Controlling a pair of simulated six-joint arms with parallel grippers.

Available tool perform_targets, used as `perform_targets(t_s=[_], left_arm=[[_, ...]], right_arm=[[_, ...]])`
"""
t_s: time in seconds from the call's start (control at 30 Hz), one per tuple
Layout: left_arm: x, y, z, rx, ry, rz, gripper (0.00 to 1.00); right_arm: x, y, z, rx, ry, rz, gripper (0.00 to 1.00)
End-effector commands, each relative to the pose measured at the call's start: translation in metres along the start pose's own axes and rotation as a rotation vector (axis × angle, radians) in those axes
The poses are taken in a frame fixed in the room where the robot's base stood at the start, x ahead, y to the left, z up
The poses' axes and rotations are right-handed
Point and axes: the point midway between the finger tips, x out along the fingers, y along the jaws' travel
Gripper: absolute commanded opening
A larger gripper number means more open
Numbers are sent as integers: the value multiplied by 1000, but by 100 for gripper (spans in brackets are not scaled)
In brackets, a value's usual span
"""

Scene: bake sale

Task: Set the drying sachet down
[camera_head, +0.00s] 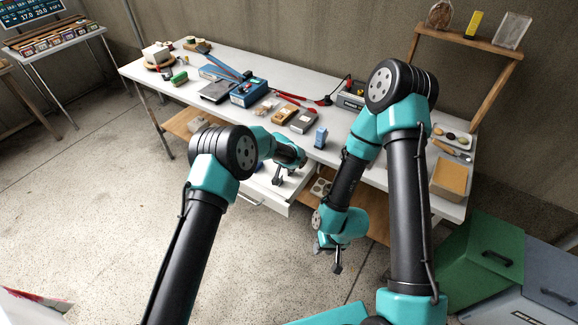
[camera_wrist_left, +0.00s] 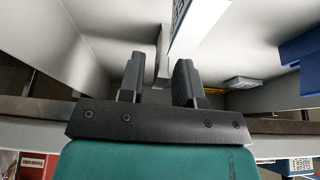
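My left gripper (camera_head: 279,176) is over the open white drawer (camera_head: 262,200) under the workbench. In the left wrist view its two dark fingers (camera_wrist_left: 158,80) stand apart with a gap between them. A white piece with a printed code (camera_wrist_left: 202,28) shows just beyond the fingertips; I cannot tell whether it is the drying sachet or touches them. A small flat pale thing (camera_wrist_left: 243,82) lies to the right of the fingers, also not clearly the sachet. My right gripper (camera_head: 337,267) hangs low in front of the bench, away from the drawer; its fingers are too small to read.
The workbench (camera_head: 300,85) carries a blue box (camera_head: 248,92), red-handled pliers, dark boxes and a small blue bottle (camera_head: 320,137). In the left wrist view, blue parts (camera_wrist_left: 298,48) stand at the right edge. Green and grey bins (camera_head: 485,258) stand at the lower right.

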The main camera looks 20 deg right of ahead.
Motion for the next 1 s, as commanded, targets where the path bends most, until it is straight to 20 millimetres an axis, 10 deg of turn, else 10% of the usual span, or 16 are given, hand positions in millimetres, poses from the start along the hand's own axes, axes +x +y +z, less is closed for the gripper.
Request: perform_targets(t_s=[0.47, 1.0], left_arm=[[-9, 0, -2, 0, 1, 0, 36], [-88, 0, -2, 1, 2, -1, 36]], right_arm=[[0, 0, 0, 0, 0, 0, 36], [0, 0, 0, 0, 0, 0, 36]])
